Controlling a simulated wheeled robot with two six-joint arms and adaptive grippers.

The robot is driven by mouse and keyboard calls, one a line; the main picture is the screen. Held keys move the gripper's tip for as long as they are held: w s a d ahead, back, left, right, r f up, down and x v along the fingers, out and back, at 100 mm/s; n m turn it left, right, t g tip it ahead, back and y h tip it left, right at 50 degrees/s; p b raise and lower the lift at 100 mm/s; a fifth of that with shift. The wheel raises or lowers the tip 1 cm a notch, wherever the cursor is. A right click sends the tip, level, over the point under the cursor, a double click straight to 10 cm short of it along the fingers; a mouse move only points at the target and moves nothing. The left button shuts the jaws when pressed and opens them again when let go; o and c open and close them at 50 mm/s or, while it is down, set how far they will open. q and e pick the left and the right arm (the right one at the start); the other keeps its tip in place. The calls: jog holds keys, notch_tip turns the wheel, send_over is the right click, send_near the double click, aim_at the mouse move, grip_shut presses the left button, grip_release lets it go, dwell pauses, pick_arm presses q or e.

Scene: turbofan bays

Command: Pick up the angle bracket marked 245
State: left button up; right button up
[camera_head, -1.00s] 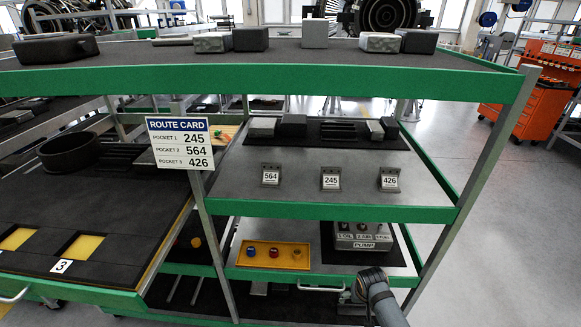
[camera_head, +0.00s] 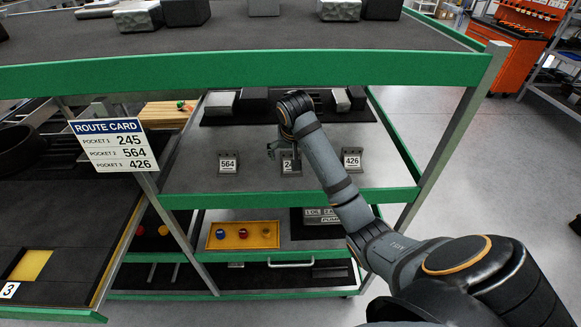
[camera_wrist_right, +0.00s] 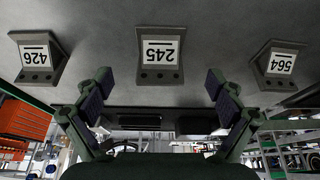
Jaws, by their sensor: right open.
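The angle bracket marked 245 (camera_head: 289,163) stands on the middle shelf between two other brackets. My right arm covers part of it in the head view. In the right wrist view the 245 bracket (camera_wrist_right: 160,55) shows whole and upside down, ahead of and between the fingers. My right gripper (camera_wrist_right: 157,90) is open and empty, apart from the bracket. In the head view the right gripper (camera_head: 283,150) hangs just by the 245 bracket; its fingers are small there. The left gripper is not in view.
The 564 bracket (camera_head: 228,163) stands left of the 245 one, and the 426 bracket (camera_head: 352,160) stands right. A green shelf edge (camera_head: 290,198) runs in front, and the upper shelf (camera_head: 250,68) is overhead. A route card (camera_head: 110,145) hangs at the left post.

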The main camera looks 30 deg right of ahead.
aim_at(291, 152)
jog(key=shift+w+d+r+p, duration=0.15)
jog(key=shift+w+d+p, duration=0.15)
jog(key=shift+w, duration=0.3)
jog(key=shift+w+d+r+p, duration=0.15)
jog(key=shift+w+d, duration=0.25)
jog(key=shift+w, duration=0.2)
jog(key=shift+w+r, duration=0.1)
jog(key=shift+w, duration=0.05)
jog(key=p+x, duration=0.2)
jog(key=x, duration=0.3)
jog(key=shift+w+d+f, duration=0.25)
jog(key=shift+f, duration=0.05)
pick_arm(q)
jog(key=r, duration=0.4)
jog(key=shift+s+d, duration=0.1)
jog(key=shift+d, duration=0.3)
pick_arm(e)
jog(key=shift+r, duration=0.1)
jog(key=shift+c, duration=0.2)
jog(key=shift+s+a, duration=0.1)
jog(key=shift+c, duration=1.2)
jog(key=c, duration=1.1)
